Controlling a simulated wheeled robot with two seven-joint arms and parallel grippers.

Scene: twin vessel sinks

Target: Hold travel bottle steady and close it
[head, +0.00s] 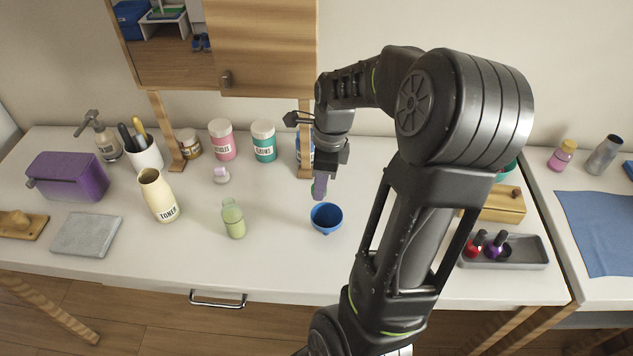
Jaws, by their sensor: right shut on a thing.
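A small pale green bottle (234,222), the likely travel bottle, stands upright on the white counter, left of centre. I cannot tell whether its narrow top is a bare neck or a closed cap. My right gripper (321,178) points down over the counter, to the right of that bottle and apart from it. My left gripper is not in view.
A blue funnel-like bowl (326,217) sits just below my right gripper. A cream toner bottle (158,195) and a small pinkish item (221,175) stand near the green bottle. Jars (222,140) line the back. A nail-polish tray (520,256) lies right. The front middle counter is clear.

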